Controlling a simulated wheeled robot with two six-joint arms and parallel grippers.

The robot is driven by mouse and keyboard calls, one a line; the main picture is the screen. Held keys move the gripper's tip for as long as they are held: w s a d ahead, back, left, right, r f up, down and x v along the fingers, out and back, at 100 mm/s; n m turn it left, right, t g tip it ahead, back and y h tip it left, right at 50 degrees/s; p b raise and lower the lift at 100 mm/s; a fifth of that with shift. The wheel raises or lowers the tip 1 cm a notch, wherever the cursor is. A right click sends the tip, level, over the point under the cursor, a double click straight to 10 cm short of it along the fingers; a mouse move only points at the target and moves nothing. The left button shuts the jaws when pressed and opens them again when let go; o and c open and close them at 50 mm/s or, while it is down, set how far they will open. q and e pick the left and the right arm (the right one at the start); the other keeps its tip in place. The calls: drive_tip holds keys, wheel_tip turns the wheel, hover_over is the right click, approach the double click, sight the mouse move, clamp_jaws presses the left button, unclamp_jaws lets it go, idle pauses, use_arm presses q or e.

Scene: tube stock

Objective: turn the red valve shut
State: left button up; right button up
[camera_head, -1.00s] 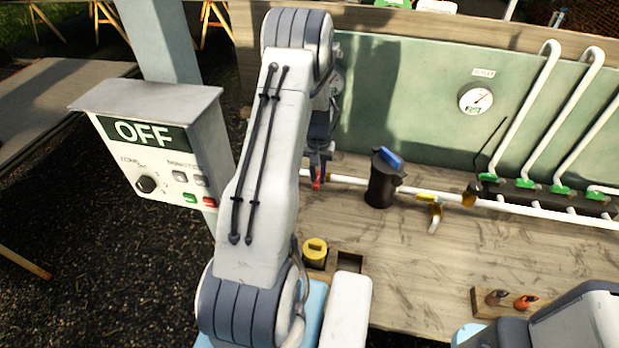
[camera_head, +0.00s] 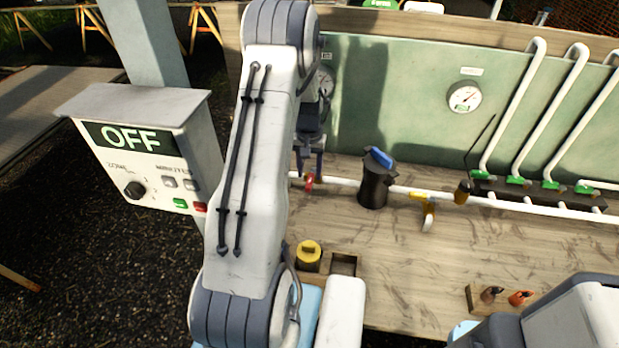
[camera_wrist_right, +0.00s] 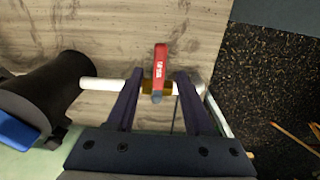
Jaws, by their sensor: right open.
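The red valve handle (camera_head: 309,182) sits on the white pipe at the left part of the bench. In the right wrist view, the red handle (camera_wrist_right: 160,65) lies crosswise to the white pipe (camera_wrist_right: 103,85), over a brass-coloured body (camera_wrist_right: 150,87). My right gripper (camera_head: 309,172) is at the valve. In the right wrist view, its two dark fingers (camera_wrist_right: 158,78) are apart, one on each side of the handle, with gaps on both sides. Nothing is clamped between them. My left gripper is out of view.
A black canister with a blue top (camera_head: 374,185) stands on the pipe right of the valve. A yellow-handled valve (camera_head: 424,197) is further right. A yellow cap (camera_head: 308,255) sits near the bench's front. A grey control box (camera_head: 150,160) reading OFF stands left.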

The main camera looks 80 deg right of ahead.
sight(309, 180)
wheel_tip(309, 180, up, 8)
drive_tip(key=b, duration=0.1)
drive_tip(key=shift+f, duration=0.15)
idle(0.5)
